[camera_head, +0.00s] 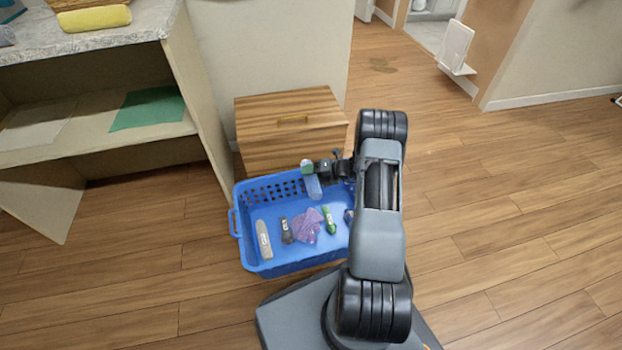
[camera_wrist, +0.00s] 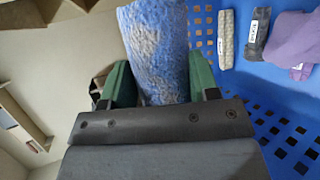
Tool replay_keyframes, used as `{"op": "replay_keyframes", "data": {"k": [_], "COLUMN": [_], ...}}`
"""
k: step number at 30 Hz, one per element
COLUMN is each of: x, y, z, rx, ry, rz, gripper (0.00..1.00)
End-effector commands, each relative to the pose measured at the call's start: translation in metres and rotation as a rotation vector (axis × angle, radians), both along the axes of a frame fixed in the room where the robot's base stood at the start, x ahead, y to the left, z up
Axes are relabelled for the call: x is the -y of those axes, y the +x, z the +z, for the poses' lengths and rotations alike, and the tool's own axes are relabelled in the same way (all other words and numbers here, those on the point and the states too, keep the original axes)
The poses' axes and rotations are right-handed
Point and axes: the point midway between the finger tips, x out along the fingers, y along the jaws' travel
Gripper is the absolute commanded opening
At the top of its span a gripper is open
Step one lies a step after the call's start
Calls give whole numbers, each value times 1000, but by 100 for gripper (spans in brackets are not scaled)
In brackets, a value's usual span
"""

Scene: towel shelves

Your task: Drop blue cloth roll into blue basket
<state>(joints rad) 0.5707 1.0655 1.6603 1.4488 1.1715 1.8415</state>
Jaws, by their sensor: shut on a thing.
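My gripper (camera_head: 311,168) is shut on the blue cloth roll (camera_wrist: 157,45), which sits between its green fingers in the wrist view. In the head view the roll (camera_head: 313,187) hangs down from the fingers over the back part of the blue basket (camera_head: 268,264). The basket stands on the floor and also shows at the right of the wrist view (camera_wrist: 285,100). I cannot tell whether the roll touches the basket. My arm hides the basket's right side.
Inside the basket lie a beige item (camera_head: 264,239), a dark grey item (camera_head: 287,230), a purple cloth (camera_head: 306,226) and a green item (camera_head: 328,220). A wooden cabinet (camera_head: 290,125) stands behind the basket. A shelf unit (camera_head: 185,75) with a yellow towel roll (camera_head: 94,18) stands at left. Floor at right is clear.

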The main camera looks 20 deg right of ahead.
Motion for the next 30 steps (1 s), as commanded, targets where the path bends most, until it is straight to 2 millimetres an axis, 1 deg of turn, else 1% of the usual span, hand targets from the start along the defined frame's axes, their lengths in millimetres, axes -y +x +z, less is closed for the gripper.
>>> {"op": "replay_keyframes", "data": {"k": [5,15,18,21,28,29,30], "x": [0,0,0,0,0,0,0], "y": [0,0,0,0,0,0,0], "z": [-13,-49,-56,-58,-57,-57,-57], "rx": [-1,0,0,0,0,0,0], "ry": [1,0,0,0,0,0,0], "rz": [0,-1,-1,-1,-1,-1,-1], "gripper": [32,32,32,32,32,56,60]}}
